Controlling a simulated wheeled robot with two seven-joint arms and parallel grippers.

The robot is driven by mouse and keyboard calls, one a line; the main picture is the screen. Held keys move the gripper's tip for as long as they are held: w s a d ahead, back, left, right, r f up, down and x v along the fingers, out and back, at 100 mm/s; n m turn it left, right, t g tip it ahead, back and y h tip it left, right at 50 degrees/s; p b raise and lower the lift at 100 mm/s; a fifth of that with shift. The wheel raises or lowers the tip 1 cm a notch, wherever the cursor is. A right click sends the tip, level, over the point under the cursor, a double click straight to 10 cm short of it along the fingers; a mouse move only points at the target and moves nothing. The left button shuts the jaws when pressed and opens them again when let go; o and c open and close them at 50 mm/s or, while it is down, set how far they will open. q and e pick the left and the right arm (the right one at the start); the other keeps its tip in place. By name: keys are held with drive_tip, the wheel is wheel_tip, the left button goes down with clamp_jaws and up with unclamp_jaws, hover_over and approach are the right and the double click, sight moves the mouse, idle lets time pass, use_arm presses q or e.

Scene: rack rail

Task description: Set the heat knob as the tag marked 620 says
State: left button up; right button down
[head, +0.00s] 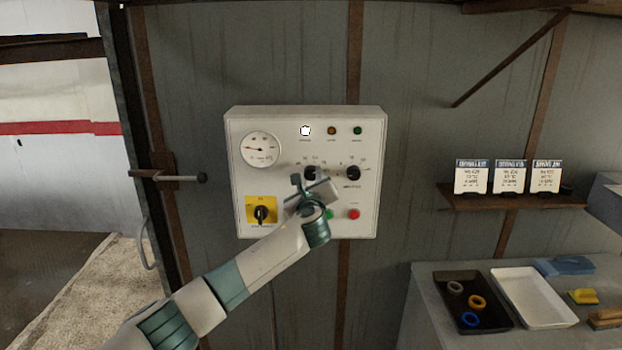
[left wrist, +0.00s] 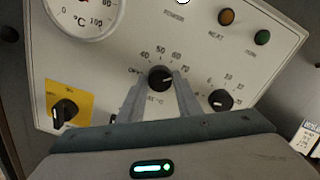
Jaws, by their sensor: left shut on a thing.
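The white control panel (head: 280,222) hangs on the metal wall. My left gripper (head: 310,182) is at its left black knob (head: 311,173), covering part of it. In the left wrist view, my left gripper (left wrist: 160,92) is shut on this heat knob (left wrist: 161,78), one finger on each side. The dial around it reads OFF, then 40 to 70; its pointer direction is not clear. Three white tags with blue tops, left (head: 471,177), middle (head: 510,177) and right (head: 546,177), stand on a shelf; their print is too small to read surely. My right gripper is not in view.
A second black knob (head: 352,173) sits right of the held one. The panel also has a gauge (head: 260,148), a yellow-backed switch (head: 261,211), a red button (head: 354,214) and lamps. A bench at right holds a black tray (head: 492,322) and a white tray (head: 553,318).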

use_arm(q)
drive_tip(key=shift+f, duration=0.2)
drive_tip(key=o, duration=1)
drive_tip(key=shift+r, duration=0.1)
drive_tip(key=shift+o, duration=0.2)
drive_tip(key=shift+s, duration=0.15)
drive_tip(key=s+b, duration=0.7)
drive_tip(key=s, duration=1)
